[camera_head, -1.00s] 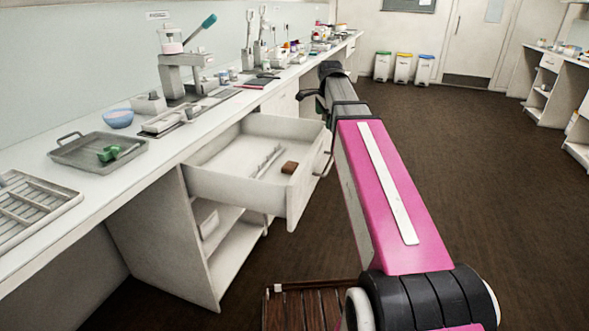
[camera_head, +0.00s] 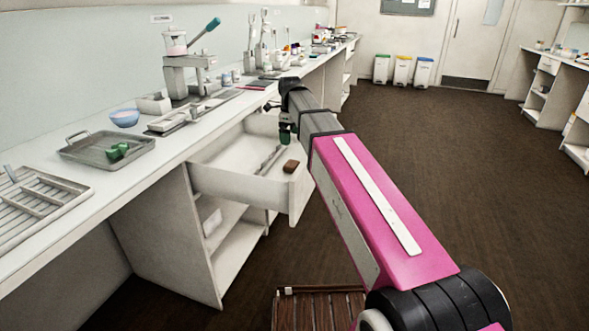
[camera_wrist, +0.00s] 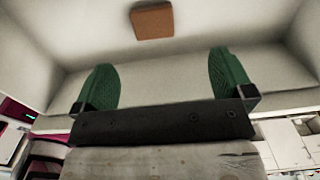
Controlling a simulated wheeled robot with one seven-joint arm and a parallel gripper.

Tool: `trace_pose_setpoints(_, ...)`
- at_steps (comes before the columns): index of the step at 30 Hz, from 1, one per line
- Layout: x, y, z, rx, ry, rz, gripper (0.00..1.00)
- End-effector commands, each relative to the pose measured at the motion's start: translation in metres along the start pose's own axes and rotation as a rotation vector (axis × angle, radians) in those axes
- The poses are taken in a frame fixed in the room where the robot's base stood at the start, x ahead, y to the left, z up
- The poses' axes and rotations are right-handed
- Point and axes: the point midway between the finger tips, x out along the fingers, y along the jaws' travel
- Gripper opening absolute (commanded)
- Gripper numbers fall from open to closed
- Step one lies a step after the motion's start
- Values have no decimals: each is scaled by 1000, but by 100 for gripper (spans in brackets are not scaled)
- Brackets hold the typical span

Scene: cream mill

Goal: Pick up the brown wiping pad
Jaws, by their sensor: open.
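The brown wiping pad (camera_head: 291,166) lies inside the open drawer (camera_head: 245,186), near the drawer's front right corner. It also shows in the wrist view at the top middle (camera_wrist: 152,20), ahead of the fingers and apart from them. My gripper (camera_wrist: 162,80) has its two green fingers spread wide with nothing between them. In the head view my gripper (camera_head: 285,132) hangs over the back right part of the drawer, partly hidden by my arm.
The counter above holds a grey tray (camera_head: 85,152) with a green item, a blue bowl (camera_head: 125,117) and a press (camera_head: 185,75). The floor to the right is clear.

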Motion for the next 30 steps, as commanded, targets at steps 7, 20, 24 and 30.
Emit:
trace_pose_setpoints(7,15,10,6,45,10,13,99)
trace_pose_setpoints(20,61,10,5,43,9,12,99)
trace_pose_setpoints(24,68,10,4,43,9,12,99)
trace_pose_setpoints(30,92,12,1,43,9,13,99)
